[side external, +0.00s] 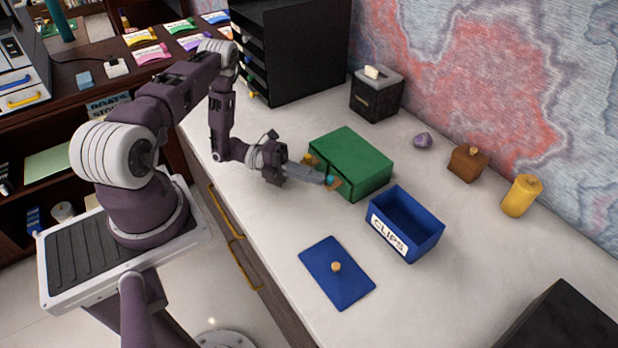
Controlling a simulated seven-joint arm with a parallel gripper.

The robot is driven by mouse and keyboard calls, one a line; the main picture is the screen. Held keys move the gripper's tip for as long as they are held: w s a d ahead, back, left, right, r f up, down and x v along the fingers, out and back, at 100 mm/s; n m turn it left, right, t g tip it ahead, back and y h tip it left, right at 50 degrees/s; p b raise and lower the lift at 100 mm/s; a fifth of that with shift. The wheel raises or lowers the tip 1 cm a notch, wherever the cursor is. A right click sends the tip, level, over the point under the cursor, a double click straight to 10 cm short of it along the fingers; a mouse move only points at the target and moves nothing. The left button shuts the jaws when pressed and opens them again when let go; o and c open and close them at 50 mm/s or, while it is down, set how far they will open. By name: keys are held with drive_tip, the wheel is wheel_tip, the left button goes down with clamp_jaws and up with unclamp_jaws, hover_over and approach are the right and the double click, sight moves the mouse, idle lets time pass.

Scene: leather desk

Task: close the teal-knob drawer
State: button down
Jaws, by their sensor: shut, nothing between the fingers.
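The green drawer box (352,158) stands on the pale desk top. A teal knob (329,180) shows at its front left side, right by my fingertips.
A blue CLIPS bin (405,222) stands close to the right of the green box. A blue lid (337,272) with a round knob lies in front. A black box (377,95), a purple stone (422,141), a brown box (467,163) and a yellow canister (521,195) stand along the back.

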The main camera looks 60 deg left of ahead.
drive_tip(key=shift+s+a, duration=0.1)
drive_tip(key=shift+s, duration=0.25)
drive_tip(key=s, duration=0.1)
drive_tip(key=s+a, duration=0.1)
drive_tip(key=s, duration=0.1)
drive_tip(key=shift+s+a, duration=0.35)
drive_tip(key=shift+a, duration=0.05)
drive_tip(key=v, duration=0.8)
drive_tip(key=shift+s+a, duration=0.2)
drive_tip(key=shift+a, duration=0.1)
drive_tip(key=w+d+r+m+g+y, duration=0.1)
drive_tip(key=d+r+m+g, duration=0.2)
drive_tip(key=r+m, duration=0.3)
drive_tip(key=w+d+r+m+g+y, duration=0.1)
drive_tip(key=d+r+m+g+y, duration=0.1)
drive_tip(key=d+r+m+g, duration=0.3)
drive_tip(key=d+r+m+g+y, duration=0.1)
drive_tip(key=r+m+g, duration=0.1)
drive_tip(key=r+m, duration=0.5)
drive_tip(key=s+d+r+m+t+y, duration=0.3)
drive_tip(key=s+d+r+m+y, duration=0.1)
drive_tip(key=m, duration=0.8)
drive_tip(key=s+d+r+m+t+y, duration=0.3)
drive_tip(key=s+r+m+y, duration=0.4)
drive_tip(key=m, duration=0.5)
wheel_tip(320, 180, up, 3)
drive_tip(key=shift+s+d+f+t+y, duration=0.3)
drive_tip(key=shift+s+d, duration=0.6)
drive_tip(key=shift+s, duration=0.3)
